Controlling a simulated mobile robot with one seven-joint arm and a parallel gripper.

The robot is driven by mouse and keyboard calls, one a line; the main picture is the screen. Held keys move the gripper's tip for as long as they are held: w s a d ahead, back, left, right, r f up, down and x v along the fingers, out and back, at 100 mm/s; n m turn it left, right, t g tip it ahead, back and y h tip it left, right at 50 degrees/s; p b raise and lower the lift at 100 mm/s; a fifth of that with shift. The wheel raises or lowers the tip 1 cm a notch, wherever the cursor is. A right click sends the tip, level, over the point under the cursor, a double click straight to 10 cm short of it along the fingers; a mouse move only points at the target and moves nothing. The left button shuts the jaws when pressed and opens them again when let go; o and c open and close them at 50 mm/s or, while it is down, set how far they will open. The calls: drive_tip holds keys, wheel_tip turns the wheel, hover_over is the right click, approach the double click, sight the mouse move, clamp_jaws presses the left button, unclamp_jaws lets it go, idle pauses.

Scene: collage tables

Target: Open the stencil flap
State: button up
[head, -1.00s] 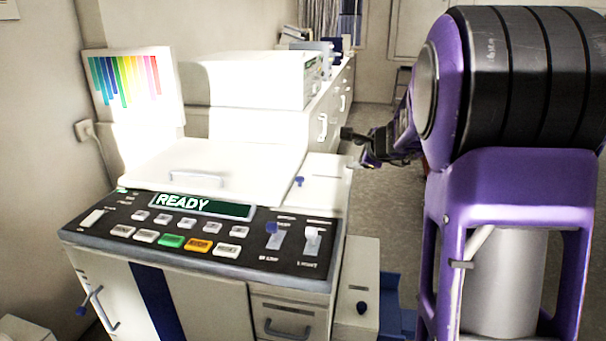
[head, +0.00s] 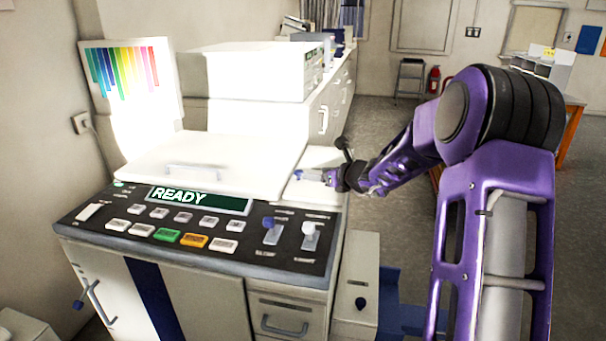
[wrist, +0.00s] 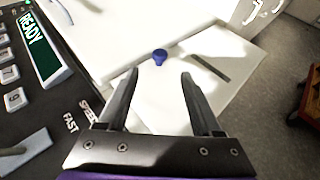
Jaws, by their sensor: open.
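The printing machine has a white flap panel (head: 318,192) on its top right, beside the larger white lid (head: 225,155). A small blue knob (wrist: 160,56) stands on the panel. In the head view the blue knob (head: 298,174) is just left of my gripper's tips. My gripper (head: 325,176) reaches in from the right, low over the panel. In the wrist view my gripper (wrist: 158,78) is open, with its two dark fingers apart and the knob beyond and between their tips. Nothing is held. Whether the fingers touch the panel, I cannot tell.
The control panel (head: 200,225) has several buttons, a READY display (head: 200,200) and two sliders at its right. A lid handle (head: 194,169) lies left of the knob. A white cabinet row (head: 325,112) runs behind. Open floor (head: 385,130) lies to the right.

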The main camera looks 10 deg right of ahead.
sight(300, 172)
drive_tip(key=x, duration=0.9)
clamp_jaws()
idle(1.2)
